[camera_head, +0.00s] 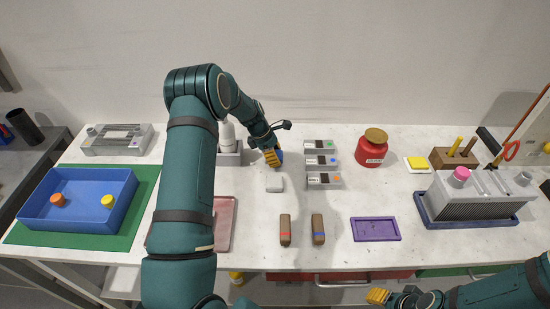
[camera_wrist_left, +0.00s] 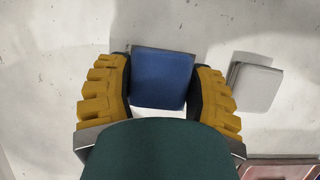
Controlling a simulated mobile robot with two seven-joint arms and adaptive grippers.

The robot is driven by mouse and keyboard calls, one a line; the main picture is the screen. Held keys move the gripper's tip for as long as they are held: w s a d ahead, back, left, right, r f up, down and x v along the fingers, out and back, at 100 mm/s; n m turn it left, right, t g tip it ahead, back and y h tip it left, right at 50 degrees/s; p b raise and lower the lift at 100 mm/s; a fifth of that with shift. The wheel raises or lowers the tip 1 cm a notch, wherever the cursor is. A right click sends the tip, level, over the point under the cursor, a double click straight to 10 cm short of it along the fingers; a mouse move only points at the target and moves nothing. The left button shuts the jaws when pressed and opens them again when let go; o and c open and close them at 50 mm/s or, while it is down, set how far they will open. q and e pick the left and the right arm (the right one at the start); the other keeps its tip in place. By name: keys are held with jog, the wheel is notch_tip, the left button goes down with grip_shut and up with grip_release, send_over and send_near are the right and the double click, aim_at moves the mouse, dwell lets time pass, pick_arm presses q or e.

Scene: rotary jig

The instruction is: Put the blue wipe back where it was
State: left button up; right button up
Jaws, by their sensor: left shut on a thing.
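The blue wipe (camera_wrist_left: 162,78) is a flat blue square pad between the two yellow fingers of my left gripper (camera_wrist_left: 160,95) in the left wrist view. The gripper is shut on it. In the head view my left gripper (camera_head: 272,157) is over the back middle of the table, and a bit of the blue wipe (camera_head: 280,155) shows at its right side. I cannot tell whether the wipe touches the table. A grey-white pad (camera_head: 275,184) lies just in front of the gripper; it also shows in the left wrist view (camera_wrist_left: 255,86). My right gripper (camera_head: 378,296) is at the bottom edge, away from the table things.
Small labelled boxes (camera_head: 320,162) stand right of the gripper, with a red jar (camera_head: 371,152) beyond. Two brown rolls (camera_head: 285,229) and a purple tray (camera_head: 376,229) lie in front. A blue bin (camera_head: 80,200) is at the left. A finned grey jig (camera_head: 475,197) is at the right.

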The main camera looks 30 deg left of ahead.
pick_arm(q)
jog(key=shift+f, duration=0.6)
jog(key=o, duration=1.2)
jog(key=shift+f, duration=0.1)
jog(key=shift+r, duration=0.2)
jog(key=p+v, duration=0.1)
jog(key=v, duration=1.1)
